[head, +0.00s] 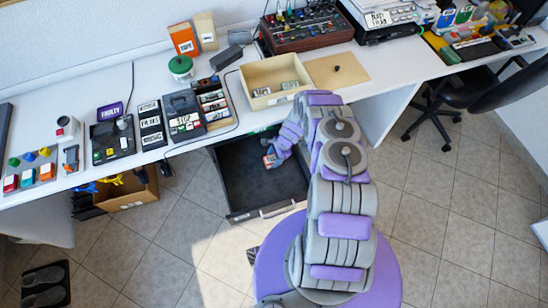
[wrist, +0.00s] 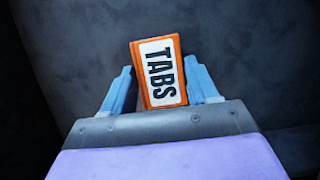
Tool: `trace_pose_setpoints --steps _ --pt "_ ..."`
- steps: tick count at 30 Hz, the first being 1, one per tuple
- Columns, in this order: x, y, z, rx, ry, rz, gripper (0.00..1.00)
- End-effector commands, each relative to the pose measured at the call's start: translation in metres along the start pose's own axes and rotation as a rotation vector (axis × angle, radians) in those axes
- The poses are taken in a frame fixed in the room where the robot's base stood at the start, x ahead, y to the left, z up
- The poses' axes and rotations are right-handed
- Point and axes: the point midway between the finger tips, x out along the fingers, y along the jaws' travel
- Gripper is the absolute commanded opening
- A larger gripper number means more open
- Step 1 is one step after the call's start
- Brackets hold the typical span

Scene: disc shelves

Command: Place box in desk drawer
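The box is orange with a white label reading TABS (wrist: 160,72). In the wrist view it stands slightly tilted between the two blue fingertips of my gripper (wrist: 159,80), which appear to press on its sides. In the head view the box (head: 269,160) shows as a small orange and white patch inside the desk drawer (head: 262,190). The drawer is pulled open under the desk, with a dark floor and a handle at its front. My gripper (head: 276,156) reaches down into it. Whether the box touches the drawer floor is hard to tell.
The white desk (head: 240,120) runs above the drawer. On it stand a wooden tray (head: 262,103), an orange box (head: 183,40), a green-lidded jar (head: 181,68) and several devices. A cardboard box (head: 130,192) is under the desk at left. A black chair (head: 465,92) stands at right.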

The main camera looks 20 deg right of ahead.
Motion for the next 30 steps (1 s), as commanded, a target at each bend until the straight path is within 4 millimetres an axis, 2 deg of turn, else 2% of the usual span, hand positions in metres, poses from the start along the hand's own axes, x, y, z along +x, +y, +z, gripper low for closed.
trace_pose_setpoints --steps 1,6,17,23,30 --pt "0.000 0.000 0.000 0.000 0.000 0.000 0.64" --pt "0.000 0.000 0.000 0.000 0.000 0.000 0.78" --pt "-0.005 -0.001 0.001 0.000 0.001 -0.001 0.78" --pt "-0.026 -0.003 0.001 -0.001 0.002 -0.004 0.78" --pt "-0.069 -0.001 0.001 0.001 0.003 -0.003 0.78"
